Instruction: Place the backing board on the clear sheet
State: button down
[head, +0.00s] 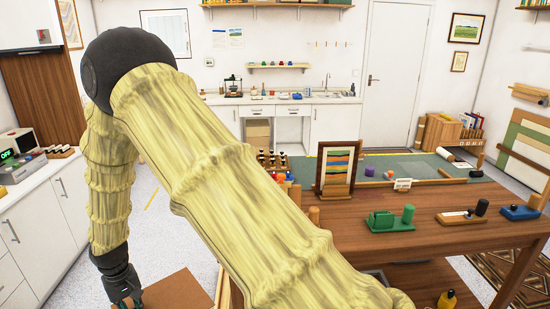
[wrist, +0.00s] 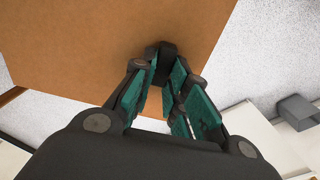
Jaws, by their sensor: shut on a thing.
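The backing board (wrist: 110,40) is a flat brown panel that fills much of the upper wrist view. It also shows at the bottom of the head view (head: 188,292), partly cut off by the frame edge. My gripper (wrist: 166,78) has teal pads and is shut at the board's near edge, around a small dark block there. In the head view my gripper (head: 124,299) hangs low at the bottom left, beside the board. I cannot make out the clear sheet in either view; my arm covers part of the worktable.
The wooden worktable (head: 440,232) at right carries a standing framed striped print (head: 338,168), a green block tool (head: 392,220) and a blue one (head: 520,212). White cabinets (head: 45,215) line the left. A yellow bottle (head: 447,299) is at the bottom right.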

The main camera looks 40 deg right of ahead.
aim_at(421, 171)
jog(key=u, duration=1.4)
jog(key=k, duration=2)
jog(key=z, duration=2.65)
